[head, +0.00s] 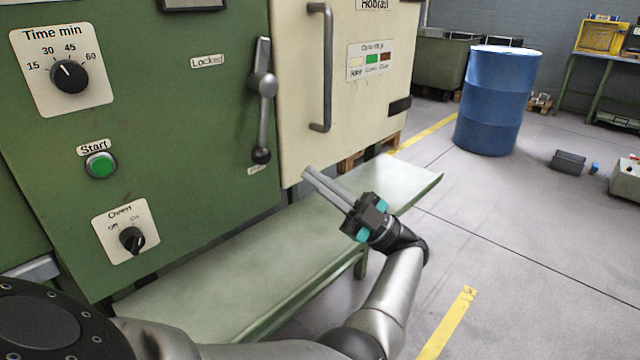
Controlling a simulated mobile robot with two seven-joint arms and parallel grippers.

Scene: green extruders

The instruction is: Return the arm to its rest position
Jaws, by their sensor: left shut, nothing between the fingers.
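My left gripper (308,174) is shut and empty. Its long grey fingers point up and left, in front of the lower edge of the cream oven door (340,110). The gripper appears above the green bench (250,255), and I cannot tell whether it touches anything. My left arm (392,295) curves in from the bottom left, across the front of the bench, and bends up to the gripper. My right gripper is not in view.
The green oven front (190,120) carries a timer knob (69,76), a start button (100,164), an on/off knob (131,239) and a lever (262,100) hanging down. The door has a handle (327,68). A blue barrel (496,100) stands beyond.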

